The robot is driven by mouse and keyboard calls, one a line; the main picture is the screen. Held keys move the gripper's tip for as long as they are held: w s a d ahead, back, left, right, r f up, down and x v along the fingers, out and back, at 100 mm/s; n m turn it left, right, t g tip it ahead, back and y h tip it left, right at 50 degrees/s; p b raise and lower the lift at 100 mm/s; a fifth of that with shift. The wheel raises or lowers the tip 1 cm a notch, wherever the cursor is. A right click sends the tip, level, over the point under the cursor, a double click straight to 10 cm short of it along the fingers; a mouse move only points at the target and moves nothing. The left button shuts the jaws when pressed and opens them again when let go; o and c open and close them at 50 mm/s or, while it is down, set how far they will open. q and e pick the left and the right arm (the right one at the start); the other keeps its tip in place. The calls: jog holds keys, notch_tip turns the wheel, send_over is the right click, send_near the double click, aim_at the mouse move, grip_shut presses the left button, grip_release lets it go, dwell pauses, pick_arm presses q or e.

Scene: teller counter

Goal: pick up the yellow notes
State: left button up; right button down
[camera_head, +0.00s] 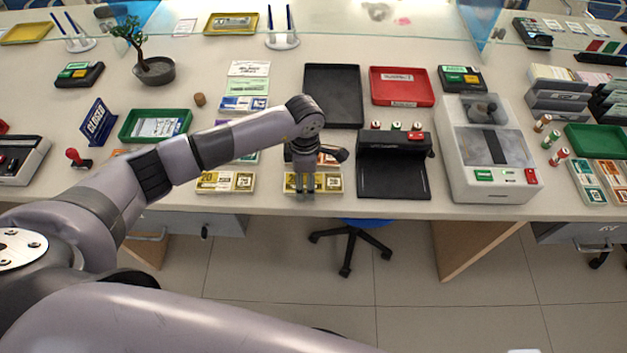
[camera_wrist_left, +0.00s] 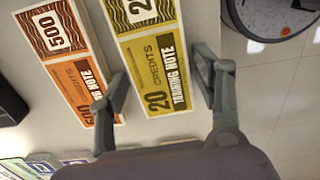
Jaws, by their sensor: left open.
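A stack of yellow notes (camera_head: 331,183) lies flat at the front edge of the counter. In the left wrist view the yellow notes (camera_wrist_left: 158,83) are printed "20 credits, training note". My left gripper (camera_head: 305,196) is over this stack, pointing down, and hides its middle. Its fingers (camera_wrist_left: 162,70) are open, one on each side of the notes in the wrist view; I cannot tell whether they touch them. Another yellow stack (camera_head: 225,181) lies to the left. My right gripper is not in view.
Orange 500 notes (camera_wrist_left: 72,58) lie beside the yellow ones. A black device (camera_head: 395,178) stands close to the right of the gripper, with a large grey machine (camera_head: 487,165) beyond it. A green tray (camera_head: 180,121) is on the left. A stool (camera_head: 352,240) is below the counter edge.

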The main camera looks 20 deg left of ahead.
pick_arm(q)
jog(key=shift+f, duration=0.1)
jog(key=shift+c, duration=0.4)
jog(key=c, duration=0.9)
